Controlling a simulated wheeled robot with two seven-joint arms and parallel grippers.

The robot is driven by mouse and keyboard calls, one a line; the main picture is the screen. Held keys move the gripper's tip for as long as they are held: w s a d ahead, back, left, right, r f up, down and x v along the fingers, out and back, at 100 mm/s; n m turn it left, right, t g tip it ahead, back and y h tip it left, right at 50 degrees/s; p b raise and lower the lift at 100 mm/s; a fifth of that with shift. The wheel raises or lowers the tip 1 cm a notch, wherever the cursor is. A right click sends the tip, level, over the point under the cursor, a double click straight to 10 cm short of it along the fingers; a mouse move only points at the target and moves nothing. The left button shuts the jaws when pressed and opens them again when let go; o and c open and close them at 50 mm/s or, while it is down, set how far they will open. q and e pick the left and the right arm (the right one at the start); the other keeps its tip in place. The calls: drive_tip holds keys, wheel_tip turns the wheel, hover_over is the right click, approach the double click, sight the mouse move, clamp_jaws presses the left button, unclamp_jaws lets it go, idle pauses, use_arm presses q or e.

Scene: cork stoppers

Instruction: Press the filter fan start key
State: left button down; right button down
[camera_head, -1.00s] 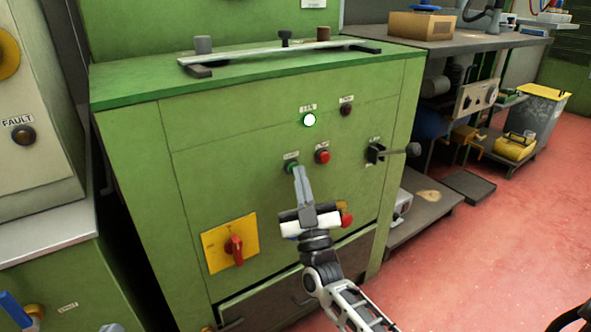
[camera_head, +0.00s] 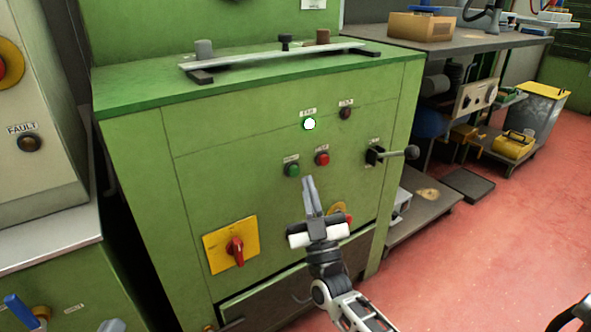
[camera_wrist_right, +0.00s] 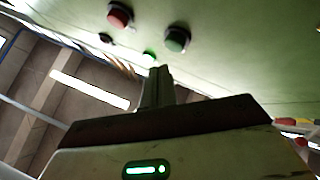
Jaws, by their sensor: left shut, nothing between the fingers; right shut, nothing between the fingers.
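The green push button (camera_head: 292,169) sits on the front of the green cabinet (camera_head: 240,130), left of a red push button (camera_head: 322,158). Their labels are too small to read. A lamp (camera_head: 309,124) above them glows bright white-green. My right gripper (camera_head: 308,180) is shut and empty, its fingertips just below and right of the green button and seemingly apart from it. In the right wrist view the shut fingers (camera_wrist_right: 160,72) point at the panel, with the green button (camera_wrist_right: 178,38) and red button (camera_wrist_right: 118,15) beyond them. My left gripper is not in view.
A yellow plate with a red rotary switch (camera_head: 236,250) is at lower left of the panel. A dark unlit lamp (camera_head: 345,113) is near the top. A yellow-backed red knob, partly behind my gripper, is low on the panel.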

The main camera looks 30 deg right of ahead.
drive_tip(key=s+p, duration=0.1)
drive_tip(key=s, duration=0.3)
drive_tip(key=shift+d+r+p, duration=0.1)
drive_tip(key=shift+d+p, duration=0.1)
drive_tip(key=shift+p, duration=0.2)
idle(0.4)
